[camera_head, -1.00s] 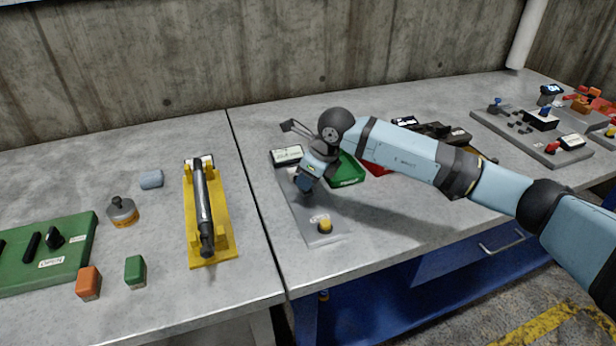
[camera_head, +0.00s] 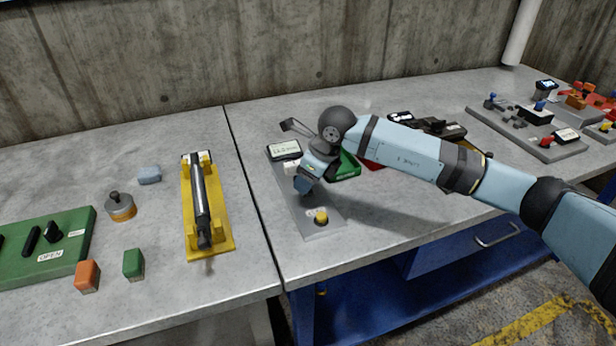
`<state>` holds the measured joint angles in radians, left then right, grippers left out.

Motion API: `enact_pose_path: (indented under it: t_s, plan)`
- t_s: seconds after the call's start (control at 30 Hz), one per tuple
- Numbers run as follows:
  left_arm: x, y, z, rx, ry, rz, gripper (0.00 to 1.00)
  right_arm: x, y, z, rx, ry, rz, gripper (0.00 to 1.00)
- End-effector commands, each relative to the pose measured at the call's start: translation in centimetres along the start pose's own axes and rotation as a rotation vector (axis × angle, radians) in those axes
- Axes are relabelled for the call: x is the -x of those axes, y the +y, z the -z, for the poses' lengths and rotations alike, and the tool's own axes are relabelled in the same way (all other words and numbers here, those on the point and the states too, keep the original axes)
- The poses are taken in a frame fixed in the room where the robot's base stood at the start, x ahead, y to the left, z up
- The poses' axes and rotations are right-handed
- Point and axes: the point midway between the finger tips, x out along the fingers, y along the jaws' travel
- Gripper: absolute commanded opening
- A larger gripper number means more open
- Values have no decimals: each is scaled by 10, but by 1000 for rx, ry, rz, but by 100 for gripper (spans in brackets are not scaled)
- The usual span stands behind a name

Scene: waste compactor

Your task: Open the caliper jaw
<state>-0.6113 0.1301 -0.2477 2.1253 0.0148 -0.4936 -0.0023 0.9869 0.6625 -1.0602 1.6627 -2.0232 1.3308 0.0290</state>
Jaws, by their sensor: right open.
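A pale block (camera_head: 291,167) sits on the plate below the display. My right gripper (camera_head: 303,186) is open and points down over the middle of the plate. It hides part of the plate, so I cannot make out the caliper jaw or whether the fingers touch anything. My left gripper is not in view.
A green tray (camera_head: 346,166) lies just right of my right gripper. A yellow cradle (camera_head: 222,236) holding a dark cylinder (camera_head: 203,205) stands on the left table. A green panel (camera_head: 75,258) and small blocks lie farther left. Bare tabletop lies in front of the plate.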

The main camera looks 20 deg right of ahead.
Motion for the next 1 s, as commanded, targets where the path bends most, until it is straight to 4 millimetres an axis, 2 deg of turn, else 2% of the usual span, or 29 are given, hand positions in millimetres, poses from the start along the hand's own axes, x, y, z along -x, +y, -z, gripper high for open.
enact_pose_path:
  t_s: [0.17,0.4,0.6,0.8,1.0]
  plan:
    - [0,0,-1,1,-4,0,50,22,-1,-1,1,-4,3,49]
    - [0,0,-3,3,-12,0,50,78,-1,-1,1,-3,4,49]
    - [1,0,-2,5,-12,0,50,116,0,0,1,-3,2,49]
    - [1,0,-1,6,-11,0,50,135,0,0,0,-1,1,49]
    - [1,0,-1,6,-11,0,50,138,0,0,0,0,0,49]
